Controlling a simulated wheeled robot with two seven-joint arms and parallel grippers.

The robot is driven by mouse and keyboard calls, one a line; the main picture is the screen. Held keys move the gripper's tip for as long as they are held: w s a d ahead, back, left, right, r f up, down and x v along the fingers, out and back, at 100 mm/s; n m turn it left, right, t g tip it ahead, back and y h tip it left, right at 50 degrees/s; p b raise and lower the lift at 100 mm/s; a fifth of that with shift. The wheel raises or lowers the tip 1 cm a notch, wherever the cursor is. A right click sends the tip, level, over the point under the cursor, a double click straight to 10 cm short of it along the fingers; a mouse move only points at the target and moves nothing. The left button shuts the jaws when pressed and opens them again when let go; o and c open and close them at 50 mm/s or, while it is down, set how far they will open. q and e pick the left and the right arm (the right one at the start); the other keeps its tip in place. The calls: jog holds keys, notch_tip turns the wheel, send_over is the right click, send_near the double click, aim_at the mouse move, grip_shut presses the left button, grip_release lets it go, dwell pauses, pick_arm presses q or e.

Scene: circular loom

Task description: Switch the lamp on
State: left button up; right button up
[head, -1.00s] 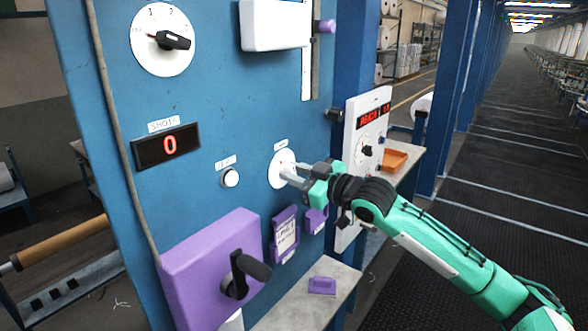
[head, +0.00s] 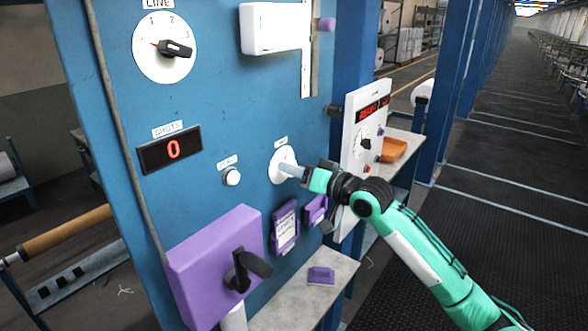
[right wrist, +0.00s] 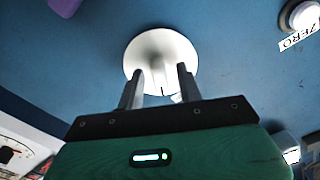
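A round white dial (head: 277,167) with a small label above it sits on the blue panel. The label is too small to read surely. My right gripper (head: 289,170) reaches it from the right, with its fingertips at the dial's face. In the right wrist view the two fingers (right wrist: 160,86) stand apart in front of the white dial (right wrist: 160,48). Whether they press on a knob between them is unclear. My left gripper is in neither current view.
A white push button (head: 231,177) and a red "0" display (head: 170,150) are left of the dial. A purple box with a black handle (head: 215,265) and purple tag holders (head: 285,228) are below. A white panel (head: 362,150) stands close to my right gripper.

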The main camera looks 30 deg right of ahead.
jog(key=b+v, duration=0.2)
jog(key=v, duration=0.5)
jog(key=shift+a, duration=0.1)
dwell(0.4)
